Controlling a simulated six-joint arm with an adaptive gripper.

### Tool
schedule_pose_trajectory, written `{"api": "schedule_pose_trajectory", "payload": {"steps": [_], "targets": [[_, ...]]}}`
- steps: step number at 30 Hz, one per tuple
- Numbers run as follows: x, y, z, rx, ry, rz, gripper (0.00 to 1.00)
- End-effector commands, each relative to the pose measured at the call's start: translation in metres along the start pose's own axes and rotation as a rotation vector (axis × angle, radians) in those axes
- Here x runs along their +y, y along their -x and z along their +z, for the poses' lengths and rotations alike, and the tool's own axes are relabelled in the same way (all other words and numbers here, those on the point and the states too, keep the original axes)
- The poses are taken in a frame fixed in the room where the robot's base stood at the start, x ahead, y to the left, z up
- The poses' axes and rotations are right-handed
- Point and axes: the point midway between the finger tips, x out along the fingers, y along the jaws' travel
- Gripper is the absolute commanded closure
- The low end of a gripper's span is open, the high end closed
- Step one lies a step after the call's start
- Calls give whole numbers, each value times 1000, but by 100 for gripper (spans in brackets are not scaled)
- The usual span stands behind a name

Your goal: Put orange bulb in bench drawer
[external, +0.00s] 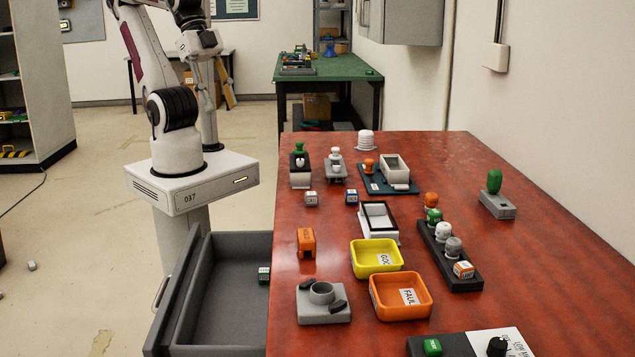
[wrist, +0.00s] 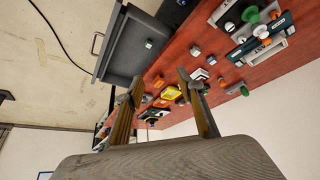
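One orange bulb (external: 431,199) stands at the far end of a dark rack (external: 447,262) on the red bench, in line with green, white and grey bulbs. A second orange bulb (external: 368,164) stands on a dark teal tray beside a grey box. The bench drawer (external: 228,305) is pulled out at the bench's left side; a small green block (external: 263,275) lies inside. The drawer also shows in the wrist view (wrist: 121,48). My gripper (wrist: 160,78) is open and empty, raised high and apart from the bench objects. In the external view my arm is at the upper left.
A yellow bin (external: 376,258) and an orange bin (external: 401,296) sit mid-bench. An orange block (external: 306,241) and a grey fixture (external: 323,303) stand near the drawer-side edge. A green plunger-like piece (external: 495,195) stands at right. The right side of the bench is largely clear.

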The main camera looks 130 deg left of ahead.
Motion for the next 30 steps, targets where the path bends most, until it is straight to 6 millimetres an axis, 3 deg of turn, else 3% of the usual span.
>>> {"api": "schedule_pose_trajectory", "payload": {"steps": [16,30], "targets": [[-9,-3,-11,-10,37,-32,59],[-59,-27,-73,-35,235,-207,59]]}}
